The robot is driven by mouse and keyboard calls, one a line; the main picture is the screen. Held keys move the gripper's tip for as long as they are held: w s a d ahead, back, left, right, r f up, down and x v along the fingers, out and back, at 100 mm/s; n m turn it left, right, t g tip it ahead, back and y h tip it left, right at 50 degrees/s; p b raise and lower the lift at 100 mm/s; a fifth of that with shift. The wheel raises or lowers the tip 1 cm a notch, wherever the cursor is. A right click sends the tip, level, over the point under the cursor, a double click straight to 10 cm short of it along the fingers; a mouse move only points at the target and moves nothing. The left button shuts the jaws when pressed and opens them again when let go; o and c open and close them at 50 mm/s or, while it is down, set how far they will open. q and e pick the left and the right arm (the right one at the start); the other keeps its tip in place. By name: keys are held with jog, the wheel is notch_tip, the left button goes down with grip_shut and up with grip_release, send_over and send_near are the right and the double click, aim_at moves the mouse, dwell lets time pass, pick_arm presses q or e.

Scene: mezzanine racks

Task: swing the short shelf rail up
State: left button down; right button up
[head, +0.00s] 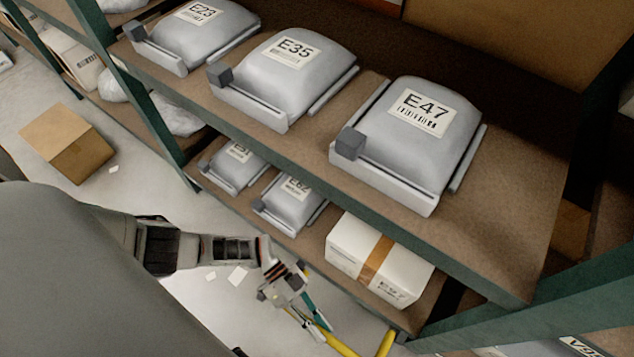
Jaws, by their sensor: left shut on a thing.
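A yellow rail (344,346) shows at the bottom edge, low in front of the rack. It bends upward at its right end, near the lower shelf's front corner; the rest is cut off by the frame. My left gripper (314,322) reaches down from the left and is shut on the rail's left part. Its fingers partly cover the rail there. My right gripper is not in view.
The upper shelf (500,225) holds grey bags in trays, labelled E23, E35 and E47 (425,115). The lower shelf holds two smaller grey bags and a white taped box (345,240) close to my left gripper. A cardboard box (65,145) and paper scraps lie on the floor.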

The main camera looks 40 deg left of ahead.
pick_arm(q)
jog(key=shift+w+r, duration=0.15)
jog(key=shift+r, duration=0.15)
jog(key=c, duration=1.9)
grip_release()
jog(key=shift+a, duration=0.1)
jog(key=v, duration=1.2)
jog(key=shift+w+f, duration=0.1)
